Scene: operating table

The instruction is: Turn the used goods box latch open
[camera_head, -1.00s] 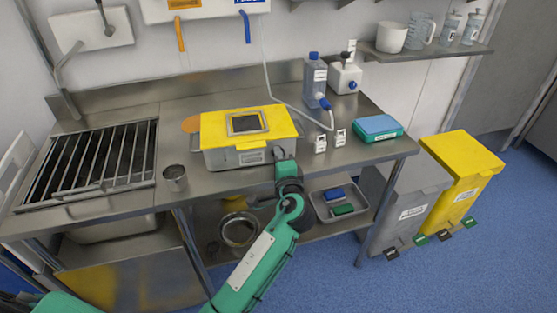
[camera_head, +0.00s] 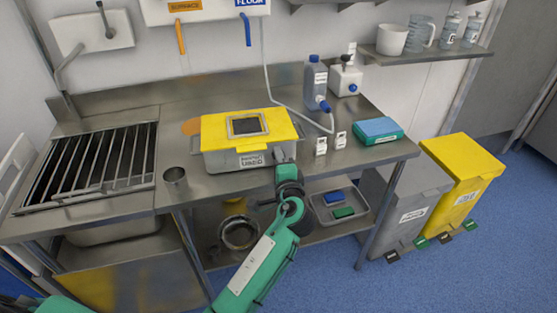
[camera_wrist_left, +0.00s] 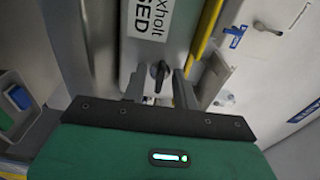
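The used goods box (camera_head: 222,161) is a grey box with a yellow lid and a dark window, standing on the steel table. Its front carries a label reading USED, which also shows in the left wrist view (camera_wrist_left: 150,25). My left gripper (camera_head: 284,158) is at the right end of the box's front. In the left wrist view the dark latch (camera_wrist_left: 158,74) lies between the two fingertips of my left gripper (camera_wrist_left: 159,88). The fingers stand apart, with gaps visible beside the latch. The latch is hidden in the head view. My right gripper is not in view.
Two small white-labelled items (camera_head: 321,145) and a blue-and-teal box (camera_head: 378,130) stand right of the used goods box. A metal cup (camera_head: 175,180) and a grated sink (camera_head: 95,165) are left. A tray (camera_head: 340,207) is on the lower shelf.

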